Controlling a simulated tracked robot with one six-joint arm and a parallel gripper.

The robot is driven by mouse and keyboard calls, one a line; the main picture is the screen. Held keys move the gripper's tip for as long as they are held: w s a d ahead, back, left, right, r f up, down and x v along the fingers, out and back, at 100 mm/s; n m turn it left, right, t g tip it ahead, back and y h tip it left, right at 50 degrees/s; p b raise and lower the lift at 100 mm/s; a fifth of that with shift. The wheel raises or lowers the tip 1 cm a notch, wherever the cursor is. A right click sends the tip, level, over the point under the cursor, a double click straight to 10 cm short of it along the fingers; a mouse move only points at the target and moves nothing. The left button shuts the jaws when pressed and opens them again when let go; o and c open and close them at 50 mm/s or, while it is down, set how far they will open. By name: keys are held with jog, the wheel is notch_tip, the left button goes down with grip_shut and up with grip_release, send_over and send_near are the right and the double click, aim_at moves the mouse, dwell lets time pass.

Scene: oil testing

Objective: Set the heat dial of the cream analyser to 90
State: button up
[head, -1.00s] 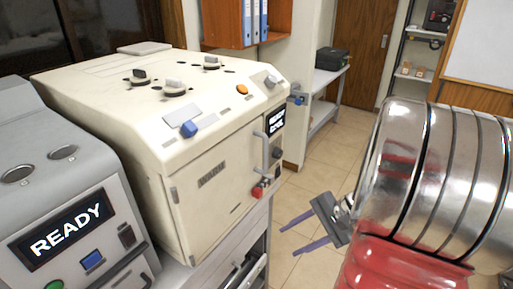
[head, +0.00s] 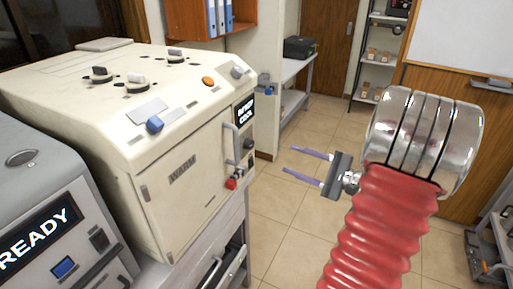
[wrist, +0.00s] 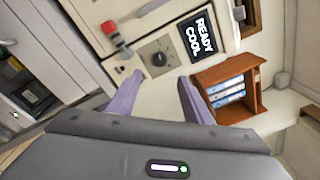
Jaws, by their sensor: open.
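The cream analyser (head: 80,75) stands at the left in the head view. Its front has a dark display (head: 244,109), which reads "READY COOL" in the wrist view (wrist: 202,33). Below the display is a small black round dial (head: 248,144), also in the wrist view (wrist: 160,59) with marks around it; its setting is too small to read. My gripper (head: 288,160) is open and empty, in the air to the right of the analyser's front. In the wrist view its fingers (wrist: 160,78) straddle the line to the dial, apart from it.
A red-ended control (head: 231,183) and a long handle (head: 231,140) are close to the dial. Several knobs and a blue one (head: 154,124) are on top. A grey machine (head: 60,215) stands at front left. The floor (head: 285,215) below my gripper is clear.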

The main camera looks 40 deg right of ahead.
aim_at(252, 145)
jog(key=x, duration=1.4)
jog(key=shift+s, duration=0.1)
jog(key=shift+c, duration=0.5)
jog(key=c, duration=1)
jog(key=shift+o, duration=0.2)
